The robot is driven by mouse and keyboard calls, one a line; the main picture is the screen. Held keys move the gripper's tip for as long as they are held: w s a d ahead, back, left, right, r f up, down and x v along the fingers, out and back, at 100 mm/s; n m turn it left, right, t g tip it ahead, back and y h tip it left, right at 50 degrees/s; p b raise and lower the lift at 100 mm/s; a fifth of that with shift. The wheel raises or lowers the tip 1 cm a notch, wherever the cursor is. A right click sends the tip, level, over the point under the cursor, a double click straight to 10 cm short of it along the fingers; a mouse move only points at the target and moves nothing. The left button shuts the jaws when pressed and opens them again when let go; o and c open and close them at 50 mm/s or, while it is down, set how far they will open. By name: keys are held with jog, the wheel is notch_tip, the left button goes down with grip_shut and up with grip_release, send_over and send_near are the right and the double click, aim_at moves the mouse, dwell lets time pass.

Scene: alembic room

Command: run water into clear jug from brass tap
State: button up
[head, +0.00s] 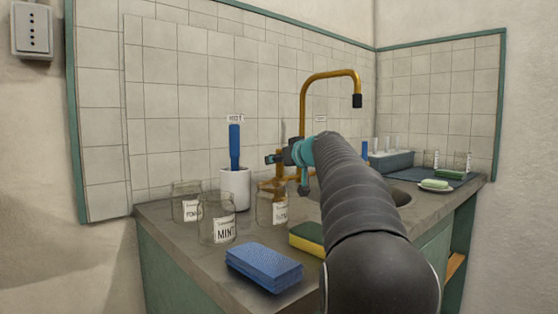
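The brass tap (303,100) stands at the back of the counter. Its tall spout bends to the right and ends in a black outlet (357,101) above the sink (402,198). No water shows at the outlet. My gripper (285,160) is close to the tap's lower brass body, with its fingers pointing left and down; I cannot tell whether it touches it. Its finger opening is too small and overlapped to read. I cannot make out a clear jug for sure; my arm covers much of the sink. Three clear labelled glass jars (217,224) stand at the left.
A white cup (236,188) holds a blue-handled tool (235,146). A blue sponge block (264,267) and a yellow-green sponge (307,238) lie in front. At the right are a grey-blue rack (391,161), a soap dish (434,186) and glasses on a dark mat (455,176).

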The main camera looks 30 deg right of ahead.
jog(key=v, duration=1.2)
dwell(0.4)
